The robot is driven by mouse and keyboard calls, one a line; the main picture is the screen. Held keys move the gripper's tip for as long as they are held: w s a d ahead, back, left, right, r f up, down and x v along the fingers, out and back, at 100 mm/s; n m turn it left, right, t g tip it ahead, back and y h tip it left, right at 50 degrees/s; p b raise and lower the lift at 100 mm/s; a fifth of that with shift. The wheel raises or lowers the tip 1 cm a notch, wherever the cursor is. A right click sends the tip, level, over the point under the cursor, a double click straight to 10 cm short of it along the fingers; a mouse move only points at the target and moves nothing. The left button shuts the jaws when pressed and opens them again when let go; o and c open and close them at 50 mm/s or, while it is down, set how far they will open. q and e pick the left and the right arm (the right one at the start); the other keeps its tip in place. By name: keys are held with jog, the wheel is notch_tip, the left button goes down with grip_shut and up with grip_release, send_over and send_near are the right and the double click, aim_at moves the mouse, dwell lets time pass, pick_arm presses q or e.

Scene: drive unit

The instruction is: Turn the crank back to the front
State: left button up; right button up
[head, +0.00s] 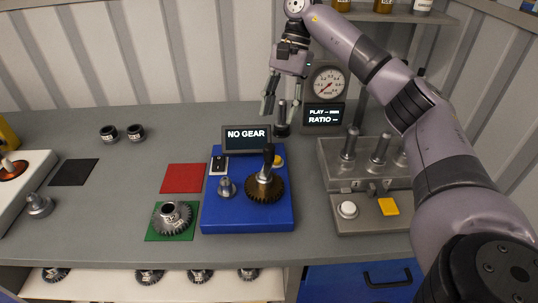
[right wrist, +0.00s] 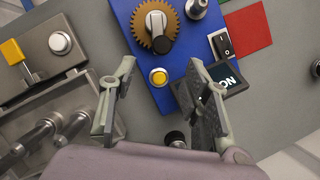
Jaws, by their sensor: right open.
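The blue drive unit (head: 222,218) stands on the grey bench and also shows in the right wrist view (right wrist: 187,62). My right gripper (head: 282,112) is open and empty, above and behind the unit's display, apart from the crank. In the right wrist view its fingers (right wrist: 161,70) frame the unit's rear part. My left gripper is not in view.
The display (head: 247,138) reads NO GEAR. A rocker switch (head: 219,165) and yellow button (head: 278,160) flank the crank. A grey gear (head: 172,217) lies on a green mat at left. A grey lever fixture (head: 350,208) stands at right. A gauge (head: 328,84) stands behind.

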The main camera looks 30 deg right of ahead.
aim_at(271, 144)
jog(key=b+x, duration=0.1)
jog(key=x, duration=0.5)
jog(key=shift+a+f, duration=0.2)
jog(key=shift+f, duration=0.1)
jog(key=x, duration=0.3)
jog(key=shift+f+p, duration=0.2)
jog(key=shift+p, duration=0.1)
jog(key=shift+s+a+f, duration=0.1)
jog(key=shift+a+f, duration=0.1)
jog(key=shift+f, duration=0.15)
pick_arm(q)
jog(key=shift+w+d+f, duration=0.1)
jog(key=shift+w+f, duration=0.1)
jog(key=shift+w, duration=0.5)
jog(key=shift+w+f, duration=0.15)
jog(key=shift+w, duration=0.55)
pick_arm(e)
grip_shut()
